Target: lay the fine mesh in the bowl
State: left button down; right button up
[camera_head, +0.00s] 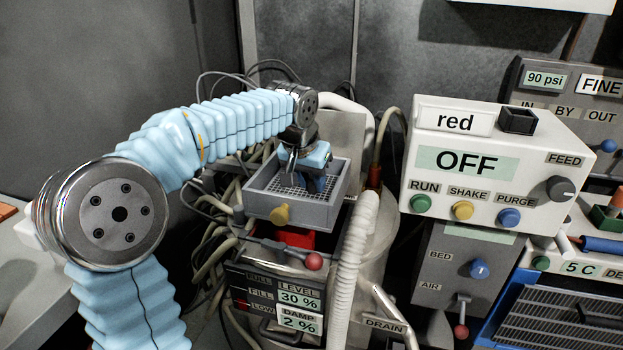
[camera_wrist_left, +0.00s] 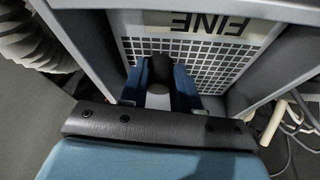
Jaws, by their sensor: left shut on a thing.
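The fine mesh (camera_head: 283,191) is a light perforated sheet inside the grey square bowl (camera_head: 307,218), which has a brass knob on its front wall. In the left wrist view the mesh (camera_wrist_left: 222,64) carries an upside-down FINE label (camera_wrist_left: 205,22) and a dark upright grip (camera_wrist_left: 162,68). The bowl's walls (camera_wrist_left: 275,62) frame it there. My left gripper (camera_head: 307,184) points down into the bowl, its blue fingers shut on the grip. The fingers hide part of the mesh, and I cannot tell whether it rests fully on the bowl's floor. My right gripper is out of view.
A white control box (camera_head: 500,165) reading OFF stands close at the right, with "red" on top. A ribbed white hose (camera_head: 352,265) runs up in front of the bowl's right side. A red-tipped lever (camera_head: 313,261) sits below the bowl. Cables crowd the left.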

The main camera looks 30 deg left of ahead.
pick_arm(q)
jog(key=shift+f, duration=0.45)
jog(key=c, duration=0.7)
grip_release()
jog(key=shift+c, duration=0.2)
jog(key=p+v, duration=0.1)
jog(key=v, duration=1.2)
jog(key=shift+s+r, duration=0.2)
jog(key=shift+r, duration=0.2)
